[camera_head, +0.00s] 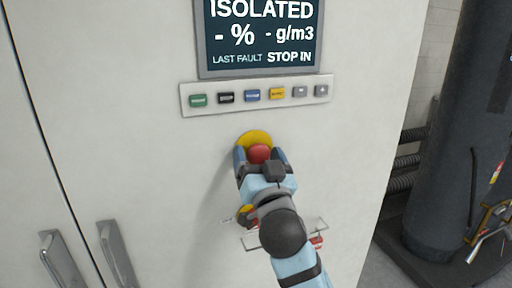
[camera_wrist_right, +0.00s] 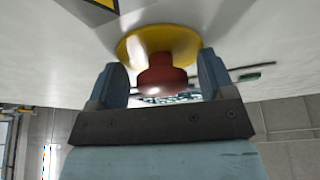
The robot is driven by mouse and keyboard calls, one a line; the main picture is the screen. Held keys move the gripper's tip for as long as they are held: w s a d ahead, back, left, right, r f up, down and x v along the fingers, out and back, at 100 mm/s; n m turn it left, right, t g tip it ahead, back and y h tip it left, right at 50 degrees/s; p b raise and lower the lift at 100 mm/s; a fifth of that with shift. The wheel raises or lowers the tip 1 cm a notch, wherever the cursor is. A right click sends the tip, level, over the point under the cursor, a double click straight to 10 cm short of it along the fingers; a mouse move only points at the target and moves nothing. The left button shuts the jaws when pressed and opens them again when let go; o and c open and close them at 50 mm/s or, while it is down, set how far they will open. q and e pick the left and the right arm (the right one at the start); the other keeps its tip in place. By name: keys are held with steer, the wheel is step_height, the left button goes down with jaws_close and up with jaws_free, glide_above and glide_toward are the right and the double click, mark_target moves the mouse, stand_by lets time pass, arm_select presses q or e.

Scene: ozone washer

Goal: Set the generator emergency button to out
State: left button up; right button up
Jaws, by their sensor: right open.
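The emergency button is a red mushroom head (camera_head: 259,153) on a round yellow plate (camera_head: 254,137) on the white cabinet front, below the button row. It also shows in the right wrist view as a red head (camera_wrist_right: 162,78) in front of its yellow plate (camera_wrist_right: 150,42). My right gripper (camera_head: 260,157) is open, with one finger on each side of the red head. In the wrist view the fingers (camera_wrist_right: 163,78) stand apart from the head, with gaps showing. The screen (camera_head: 262,35) reads ISOLATED and LAST FAULT STOP IN. My left gripper is not in view.
A row of several coloured buttons (camera_head: 256,95) sits below the screen. Below my right wrist, a partly hidden yellow and red fitting (camera_head: 246,214) and a clear bracket (camera_head: 250,240) stick out. Two door handles (camera_head: 117,255) are at lower left. A dark tank (camera_head: 452,140) stands right.

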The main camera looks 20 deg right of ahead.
steer(key=shift+r, duration=0.1)
steer(key=c, duration=1.3)
steer(key=shift+s, duration=0.65)
steer(key=o, duration=1.3)
